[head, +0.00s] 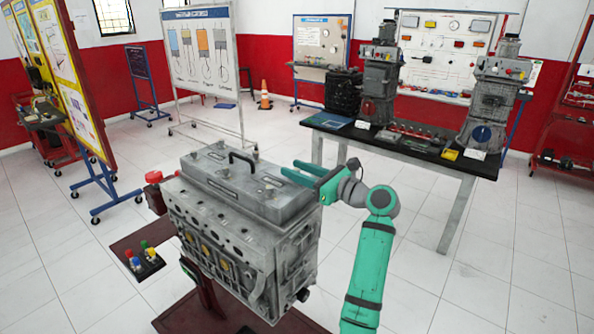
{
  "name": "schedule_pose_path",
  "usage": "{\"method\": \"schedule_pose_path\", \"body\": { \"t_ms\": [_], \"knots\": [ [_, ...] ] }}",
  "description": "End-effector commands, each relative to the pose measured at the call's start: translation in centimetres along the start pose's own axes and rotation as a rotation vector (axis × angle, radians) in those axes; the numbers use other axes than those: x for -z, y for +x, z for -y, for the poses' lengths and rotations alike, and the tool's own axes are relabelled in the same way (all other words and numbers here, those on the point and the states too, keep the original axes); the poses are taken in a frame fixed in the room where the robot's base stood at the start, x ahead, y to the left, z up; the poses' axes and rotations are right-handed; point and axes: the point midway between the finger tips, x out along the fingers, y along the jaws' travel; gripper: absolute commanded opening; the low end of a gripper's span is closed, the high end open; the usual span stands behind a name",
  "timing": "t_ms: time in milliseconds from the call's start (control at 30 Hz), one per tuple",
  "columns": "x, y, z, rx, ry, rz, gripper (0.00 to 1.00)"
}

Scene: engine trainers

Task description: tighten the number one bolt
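A grey engine block (250,225) with a flat top cover (225,182) stands on a dark red stand in the middle of the head view. A black handle (242,157) arches over the cover. Small fittings show on the cover, but they are too small to tell which is the number one bolt, and no number is legible. My gripper (290,167) is at the right back edge of the cover, on the end of my teal arm. Its two fingers point left and stand apart, with nothing visible between them. Whether it touches the engine is unclear.
A dark panel with coloured knobs (144,258) sits left of the engine, below a red part (154,177). A table (408,148) with more engine units stands at the back right. Display boards (200,60) stand behind. White floor is open at right.

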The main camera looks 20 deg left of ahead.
Motion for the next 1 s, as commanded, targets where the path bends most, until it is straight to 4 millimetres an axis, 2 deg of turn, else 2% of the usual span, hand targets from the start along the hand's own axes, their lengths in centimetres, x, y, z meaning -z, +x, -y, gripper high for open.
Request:
{"method": "schedule_pose_path", "body": {
  "t_ms": [233,367,400,733,1000],
  "knots": [
    [-0.01,0.07,-0.01,0.000,0.000,0.000,0.34],
    [-0.01,0.05,-0.01,0.000,0.000,0.000,0.03],
    [-0.01,0.05,-0.01,0.000,0.000,0.000,0.00],
    [0.01,0.07,-0.10,0.032,-0.001,0.000,0.00],
    [0.02,0.17,-0.29,0.184,-0.003,0.002,0.00]
  ]
}}
